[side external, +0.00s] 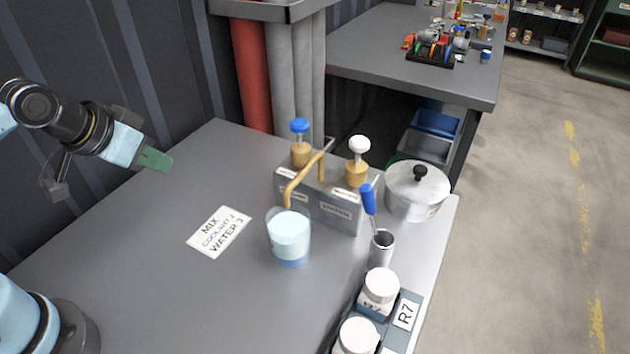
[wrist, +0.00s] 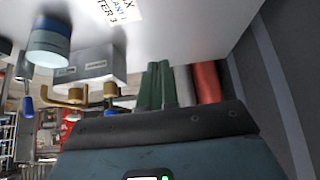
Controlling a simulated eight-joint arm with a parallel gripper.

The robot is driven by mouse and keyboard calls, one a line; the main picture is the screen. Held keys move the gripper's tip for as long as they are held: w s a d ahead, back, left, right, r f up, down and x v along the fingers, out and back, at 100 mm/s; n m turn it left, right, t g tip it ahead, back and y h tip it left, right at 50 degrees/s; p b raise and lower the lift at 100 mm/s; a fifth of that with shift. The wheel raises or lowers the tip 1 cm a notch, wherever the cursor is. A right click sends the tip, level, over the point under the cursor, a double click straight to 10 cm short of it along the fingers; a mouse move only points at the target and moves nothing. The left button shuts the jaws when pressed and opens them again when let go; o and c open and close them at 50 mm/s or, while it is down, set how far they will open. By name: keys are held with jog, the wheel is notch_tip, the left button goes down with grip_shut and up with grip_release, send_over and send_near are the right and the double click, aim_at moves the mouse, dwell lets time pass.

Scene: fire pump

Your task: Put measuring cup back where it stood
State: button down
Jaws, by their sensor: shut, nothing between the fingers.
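The measuring cup (side external: 288,238) looks like a clear cup filled with pale liquid over a blue base. It stands upright on the grey table, under or just in front of the curved brass spout (side external: 303,180). It also shows in the wrist view (wrist: 50,42), where the picture is upside down. My gripper (side external: 157,159) is at the left, raised above the table and well apart from the cup. Its green fingers are shut together and empty, as the wrist view also shows (wrist: 158,85).
The grey dispenser block (side external: 320,200) carries blue-topped and white-topped brass pumps. A white mix card (side external: 218,231) lies left of the cup. A metal holder (side external: 381,248) with a blue-handled tool, a lidded pot (side external: 417,190) and white jars (side external: 380,287) stand right. The left table is clear.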

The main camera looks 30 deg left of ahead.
jog(key=c, duration=1.6)
grip_release()
jog(key=shift+w+d, duration=0.1)
jog(key=shift+d, duration=0.05)
jog(key=shift+o, duration=0.2)
notch_tip(320, 180, up, 6)
jog(key=m+g, duration=0.7)
jog(key=m, duration=2)
send_over(267, 224)
jog(key=shift+f, duration=0.2)
notch_tip(267, 224, down, 12)
jog(key=shift+f, duration=0.1)
grip_shut()
